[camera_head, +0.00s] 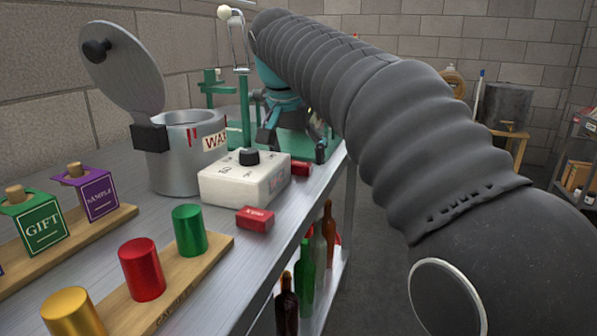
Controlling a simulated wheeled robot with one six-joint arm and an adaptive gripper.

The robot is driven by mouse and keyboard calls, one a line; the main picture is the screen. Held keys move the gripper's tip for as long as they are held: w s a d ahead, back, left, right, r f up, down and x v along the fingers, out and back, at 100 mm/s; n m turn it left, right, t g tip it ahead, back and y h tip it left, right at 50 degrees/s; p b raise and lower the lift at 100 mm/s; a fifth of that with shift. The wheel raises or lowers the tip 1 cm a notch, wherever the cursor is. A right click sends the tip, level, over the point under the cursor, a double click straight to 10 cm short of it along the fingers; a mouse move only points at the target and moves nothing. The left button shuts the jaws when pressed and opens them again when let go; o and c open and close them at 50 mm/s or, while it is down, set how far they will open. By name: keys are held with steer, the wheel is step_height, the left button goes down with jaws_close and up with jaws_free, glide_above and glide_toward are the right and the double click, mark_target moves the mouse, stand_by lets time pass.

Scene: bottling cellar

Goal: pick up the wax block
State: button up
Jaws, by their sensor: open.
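A small red block with white lettering (256,218), which looks like the wax block, lies on the metal bench near its right edge, in front of a white control box. My gripper (292,132) is beyond the box, over the far part of the bench, and points downward. Its dark fingers are spread and nothing shows between them. It is well apart from the red block. My arm hides part of the gripper. A second red piece (300,168) lies behind the box, partly hidden.
The white control box (244,182) with a black knob stands beside a metal pot (180,172) with its lid raised. A green-framed device (245,110) stands behind. Coloured caps on a wooden board (195,270) are in front. Bottles (306,270) stand on the lower shelf.

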steer(key=shift+x, duration=1.15)
steer(key=c, duration=1)
steer(key=shift+c, duration=0.2)
step_height(320, 180, up, 5)
steer(key=shift+d+f+p, duration=0.1)
steer(key=shift+d+p, duration=0.05)
steer(key=shift+p, duration=0.55)
steer(key=s+d+r+p, duration=0.1)
steer(key=d+r, duration=0.5)
steer(key=d, duration=0.5)
steer(key=shift+s+d+r, duration=0.15)
steer(key=shift+s, duration=0.1)
